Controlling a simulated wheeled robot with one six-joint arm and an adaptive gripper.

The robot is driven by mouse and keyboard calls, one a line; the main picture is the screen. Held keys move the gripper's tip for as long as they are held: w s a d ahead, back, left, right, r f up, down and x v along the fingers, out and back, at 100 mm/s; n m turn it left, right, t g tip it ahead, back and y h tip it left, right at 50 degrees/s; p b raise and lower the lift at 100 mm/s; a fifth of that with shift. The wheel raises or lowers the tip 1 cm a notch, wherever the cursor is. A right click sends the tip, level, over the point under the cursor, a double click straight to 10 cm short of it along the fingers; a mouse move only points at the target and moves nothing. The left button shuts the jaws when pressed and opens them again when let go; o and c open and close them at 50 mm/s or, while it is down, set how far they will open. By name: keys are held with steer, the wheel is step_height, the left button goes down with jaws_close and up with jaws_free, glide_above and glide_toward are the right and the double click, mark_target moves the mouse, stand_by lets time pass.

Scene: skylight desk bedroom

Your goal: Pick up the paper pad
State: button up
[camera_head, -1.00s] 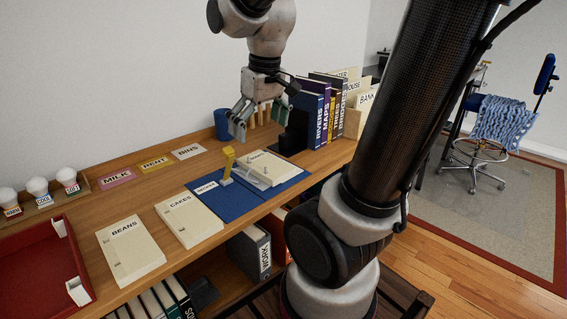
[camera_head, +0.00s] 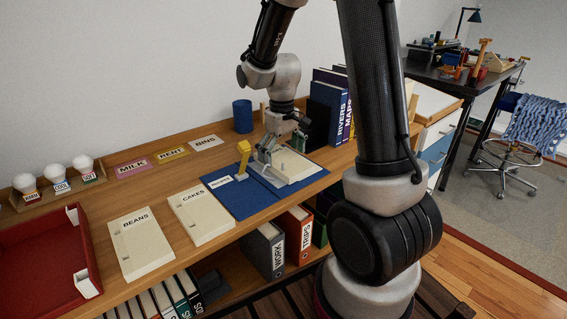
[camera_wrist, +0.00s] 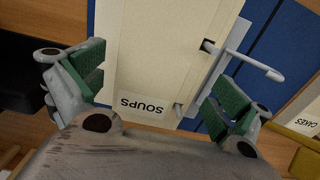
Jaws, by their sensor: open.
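A cream paper pad (camera_head: 299,168) lies on the right half of an open blue folder (camera_head: 238,203). In the wrist view the pad (camera_wrist: 150,60) reads SOUPS upside down and has dark holes along its right edge. A grey metal fitting (camera_wrist: 258,66) with a rod lies along that edge. My gripper (camera_head: 267,163) is low over the pad in the head view. In the wrist view its open green-padded fingers (camera_wrist: 152,92) stand on either side of the pad's labelled end. I cannot tell whether they touch it. The arm hides part of the pad.
Cream pads labelled BEANS (camera_head: 140,244) and CAKES (camera_head: 201,215) lie left of the folder. A yellow upright piece (camera_head: 243,156) stands close beside my gripper. A blue cup (camera_head: 242,117) and upright books (camera_head: 327,108) stand behind. A red tray (camera_head: 45,262) sits far left.

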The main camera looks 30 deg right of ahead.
steer(key=shift+f, duration=0.4)
steer(key=c, duration=1.1)
steer(key=shift+o, duration=0.2)
steer(key=shift+r, duration=0.15)
